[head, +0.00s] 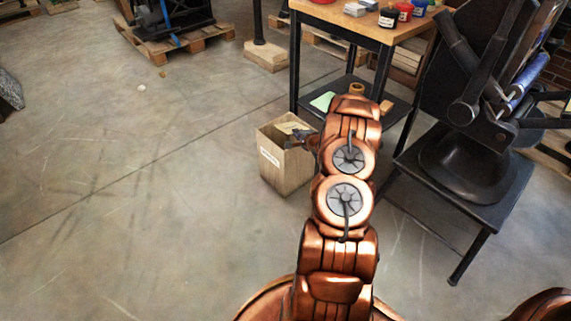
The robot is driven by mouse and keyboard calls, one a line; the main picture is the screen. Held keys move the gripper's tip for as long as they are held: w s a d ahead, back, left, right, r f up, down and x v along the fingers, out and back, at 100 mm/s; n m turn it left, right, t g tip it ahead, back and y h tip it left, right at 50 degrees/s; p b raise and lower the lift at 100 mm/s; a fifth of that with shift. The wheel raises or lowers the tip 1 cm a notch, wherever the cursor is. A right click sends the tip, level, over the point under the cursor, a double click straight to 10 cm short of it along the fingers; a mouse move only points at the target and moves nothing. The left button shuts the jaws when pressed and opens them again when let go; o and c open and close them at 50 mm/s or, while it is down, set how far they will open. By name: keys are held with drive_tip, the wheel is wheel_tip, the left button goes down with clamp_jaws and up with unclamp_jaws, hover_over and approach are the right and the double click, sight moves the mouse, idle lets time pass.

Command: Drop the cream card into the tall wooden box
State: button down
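The tall wooden box (283,171) stands upright on the floor at the middle, with a white label on its front left face. My gripper (297,138) is small and dark in the head view, at the box's open top on the right side. A flat cream piece (290,127), probably the cream card, shows at the box's mouth beside my gripper. I cannot tell whether my fingers hold it or it rests in the box. The finger opening is too small to make out.
A wooden-topped table (345,22) with ink jars stands behind the box. Its lower shelf holds a pale green card (322,101) and a tape roll (357,89). A black hand press (480,120) on a stand is at right.

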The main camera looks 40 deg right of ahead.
drive_tip(key=c, duration=1.2)
unclamp_jaws()
drive_tip(key=shift+c, duration=0.2)
drive_tip(key=v, duration=1.2)
